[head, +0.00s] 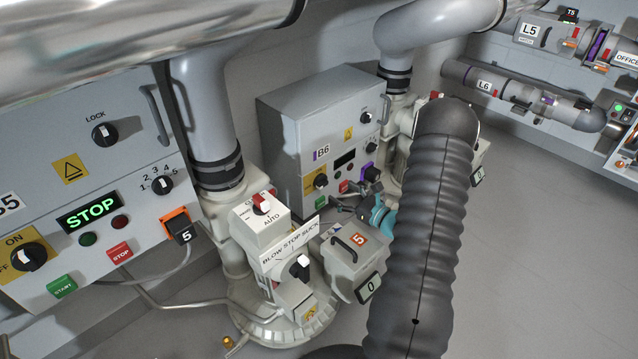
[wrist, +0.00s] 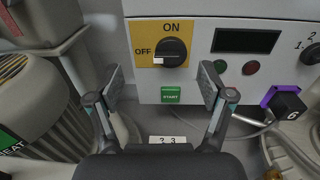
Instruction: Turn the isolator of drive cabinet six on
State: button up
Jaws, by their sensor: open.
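Drive cabinet six (head: 285,135) is a grey box labelled B6 in the middle of the head view. Its isolator (head: 319,181) is a black rotary knob on a yellow plate at the lower left of its front. In the wrist view the isolator (wrist: 172,52) shows close up, its white mark at the left by OFF, with ON printed above. My gripper (wrist: 162,82) is open and empty, its two fingers apart below and to either side of the knob, not touching it. In the head view my gripper (head: 378,215) is partly hidden by my dark arm.
A green START button (wrist: 171,95) sits below the isolator, with a dark display (wrist: 246,40) to its right. A purple-framed plug marked 6 (wrist: 286,104) and its cable are at the right. Cabinet B5 (head: 75,140) and a blower unit (head: 265,225) stand at left in the head view.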

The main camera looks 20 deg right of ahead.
aim_at(326, 183)
jog(key=shift+m+h, duration=0.4)
jog(key=shift+w+a+f+b, duration=0.25)
jog(key=shift+w+f+b, duration=0.15)
jog(key=shift+w, duration=1)
jog(key=shift+w+a+f+b, duration=0.35)
jog(key=shift+w+f, duration=0.1)
jog(key=shift+w, duration=0.9)
jog(key=shift+w+a+f+b, duration=0.2)
jog(key=shift+w+f+b, duration=0.2)
jog(key=shift+w, duration=1)
jog(key=shift+c, duration=0.3)
jog(key=c, duration=1.1)
